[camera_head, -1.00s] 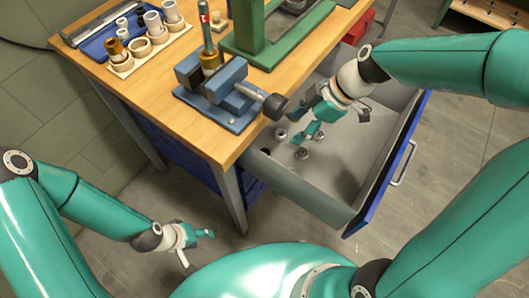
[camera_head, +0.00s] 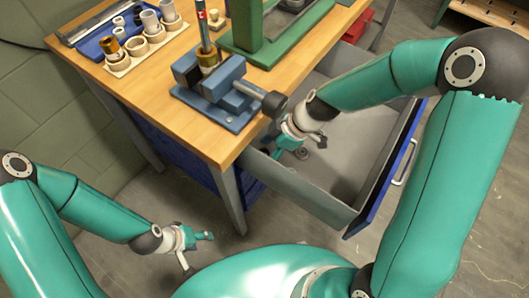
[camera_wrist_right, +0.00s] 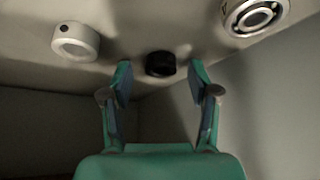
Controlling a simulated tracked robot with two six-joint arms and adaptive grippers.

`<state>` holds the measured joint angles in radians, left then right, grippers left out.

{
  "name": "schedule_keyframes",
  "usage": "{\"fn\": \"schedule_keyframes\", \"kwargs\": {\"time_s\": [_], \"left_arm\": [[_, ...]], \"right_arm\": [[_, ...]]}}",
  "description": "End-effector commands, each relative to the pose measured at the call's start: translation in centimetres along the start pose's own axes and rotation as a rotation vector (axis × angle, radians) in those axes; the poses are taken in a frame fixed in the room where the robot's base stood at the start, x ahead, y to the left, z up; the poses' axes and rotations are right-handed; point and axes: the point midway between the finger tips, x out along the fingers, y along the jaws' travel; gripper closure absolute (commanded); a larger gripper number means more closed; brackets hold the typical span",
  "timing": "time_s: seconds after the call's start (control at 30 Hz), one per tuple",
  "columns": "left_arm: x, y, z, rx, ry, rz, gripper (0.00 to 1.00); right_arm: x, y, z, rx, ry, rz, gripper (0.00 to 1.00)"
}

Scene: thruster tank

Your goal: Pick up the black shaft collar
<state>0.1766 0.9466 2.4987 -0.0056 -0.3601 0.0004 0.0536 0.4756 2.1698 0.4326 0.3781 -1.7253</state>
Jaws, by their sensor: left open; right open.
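The black shaft collar (camera_wrist_right: 160,64) lies on the drawer floor in the right wrist view, ahead of my right gripper and in line with the gap between its fingertips. My right gripper (camera_wrist_right: 160,82) is open and empty, with one finger on each side of that gap. In the head view my right gripper (camera_head: 283,149) is down inside the open drawer, near its left wall, and I cannot make out the black collar there. My left gripper (camera_head: 203,237) is open and empty, low over the floor to the left of the drawer.
In the right wrist view a silver collar (camera_wrist_right: 76,41) lies left of the black one and a bearing (camera_wrist_right: 255,14) lies right. The drawer wall (camera_head: 300,189) is close to my right gripper. A blue vise (camera_head: 222,92) stands on the workbench (camera_head: 168,95) above.

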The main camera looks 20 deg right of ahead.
Motion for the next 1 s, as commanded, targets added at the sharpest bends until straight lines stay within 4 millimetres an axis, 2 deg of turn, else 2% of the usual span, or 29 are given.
{"fn": "schedule_keyframes", "kwargs": {"time_s": [0.27,0.6,1.0], "left_arm": [[0.04,-0.01,0.00,0.000,0.000,0.000,0.48],[0.04,-0.02,0.00,0.000,0.000,0.000,0.48],[-0.01,0.00,0.00,0.000,0.000,0.000,0.48]], "right_arm": [[0.41,0.05,-0.05,-0.002,0.000,0.002,0.40],[0.42,0.04,-0.08,-0.003,0.000,0.001,0.94],[0.05,0.20,-0.06,-0.002,0.001,0.001,0.94]]}}
